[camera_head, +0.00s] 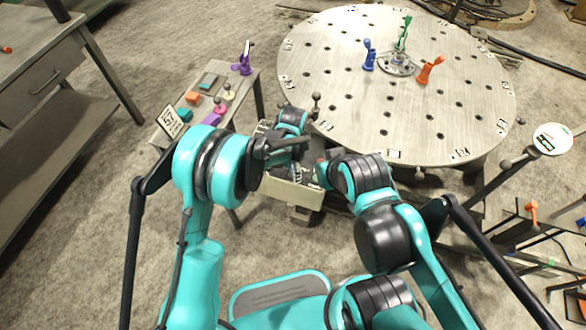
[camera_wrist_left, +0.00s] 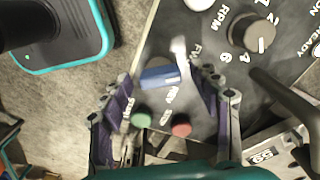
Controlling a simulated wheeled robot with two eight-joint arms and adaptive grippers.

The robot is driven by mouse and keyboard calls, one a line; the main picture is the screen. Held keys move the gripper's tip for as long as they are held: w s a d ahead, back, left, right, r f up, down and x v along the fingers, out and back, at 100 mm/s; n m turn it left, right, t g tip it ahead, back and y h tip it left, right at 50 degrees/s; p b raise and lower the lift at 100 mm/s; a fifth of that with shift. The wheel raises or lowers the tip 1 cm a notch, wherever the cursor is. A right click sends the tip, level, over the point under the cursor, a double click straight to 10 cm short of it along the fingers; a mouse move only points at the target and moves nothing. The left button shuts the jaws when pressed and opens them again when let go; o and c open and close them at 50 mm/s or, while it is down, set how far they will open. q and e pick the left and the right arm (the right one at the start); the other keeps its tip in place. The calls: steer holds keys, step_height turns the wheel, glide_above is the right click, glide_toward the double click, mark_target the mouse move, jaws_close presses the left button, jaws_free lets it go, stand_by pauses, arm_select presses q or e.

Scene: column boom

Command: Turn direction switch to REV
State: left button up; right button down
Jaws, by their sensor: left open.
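The direction switch (camera_wrist_left: 160,77) shows in the left wrist view as a blue piece on a dark control panel (camera_wrist_left: 215,25). A blurred pale part is beside it, near the FW lettering; the REV lettering is below it. My left gripper (camera_wrist_left: 167,82) is open, with one finger on each side of the switch; contact cannot be told. In the head view the control box (camera_head: 292,192) stands between my arms, its panel largely hidden by my left arm and hand. My right gripper (camera_head: 320,172) is near the box's right side, mostly hidden by its own arm.
A green button (camera_wrist_left: 141,117) and a red button (camera_wrist_left: 181,125) sit below the switch. An RPM knob (camera_wrist_left: 252,32) is at upper right. A round perforated table (camera_head: 400,110) stands beyond the box, and a small side table (camera_head: 225,100) stands to its left.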

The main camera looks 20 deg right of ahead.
arm_select(q)
steer(key=c, duration=1.2)
steer(key=shift+o, duration=0.2)
steer(key=shift+m, duration=0.4)
steer(key=m, duration=0.3)
steer(key=m+b, duration=0.1)
steer(key=m, duration=0.2)
steer(key=shift+m, duration=0.3)
steer(key=m, duration=0.6)
steer(key=shift+m, duration=0.4)
